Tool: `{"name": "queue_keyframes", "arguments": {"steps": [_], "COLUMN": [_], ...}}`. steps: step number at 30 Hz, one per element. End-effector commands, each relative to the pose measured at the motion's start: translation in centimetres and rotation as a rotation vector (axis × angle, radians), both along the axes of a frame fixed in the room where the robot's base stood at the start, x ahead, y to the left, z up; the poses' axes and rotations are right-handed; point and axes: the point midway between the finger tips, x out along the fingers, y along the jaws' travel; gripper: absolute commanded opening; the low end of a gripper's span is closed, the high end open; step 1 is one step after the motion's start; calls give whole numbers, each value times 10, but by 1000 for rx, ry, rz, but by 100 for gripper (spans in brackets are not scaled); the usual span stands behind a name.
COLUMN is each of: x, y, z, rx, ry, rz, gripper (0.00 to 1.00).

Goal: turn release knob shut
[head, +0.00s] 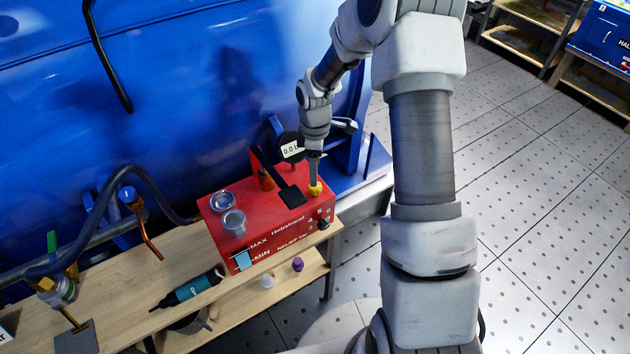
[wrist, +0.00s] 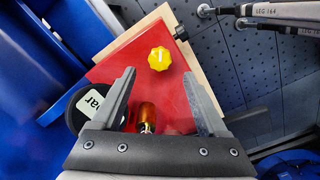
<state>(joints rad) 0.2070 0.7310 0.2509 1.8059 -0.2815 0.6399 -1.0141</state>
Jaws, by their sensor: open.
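A yellow lobed knob (head: 315,189), which I take to be the release knob, stands on top of the red Habstrand pump box (head: 262,209) near its right corner. In the wrist view the knob (wrist: 159,58) has a pale mark on its top and lies just beyond my fingertips, about centred between them. My gripper (wrist: 159,76) is open and empty, with one finger to each side. In the head view my gripper (head: 314,176) points down right over the knob. I cannot tell whether the fingers touch it.
A round gauge (head: 291,148) reading 0.0, a black lever (head: 280,178) and a copper-coloured fitting (wrist: 147,115) stand close by on the box. A black knob (head: 322,224) sits on its front. The wooden shelf (head: 130,311) holds a teal tool (head: 190,289). A blue casing (head: 190,90) rises behind.

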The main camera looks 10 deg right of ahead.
Motion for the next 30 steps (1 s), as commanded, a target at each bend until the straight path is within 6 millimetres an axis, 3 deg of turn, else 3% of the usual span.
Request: {"name": "queue_keyframes", "arguments": {"steps": [3, 9, 22, 23, 30], "x": [-1, 0, 0, 0, 0], "y": [0, 0, 0, 0, 0], "z": [-24, -51, -61, -61, -61], "rx": [0, 1, 0, 0, 0], "ry": [4, 2, -1, -1, -1], "rz": [-1, -1, -1, -1, -1], "gripper": [76, 76, 76, 74, 31]}}
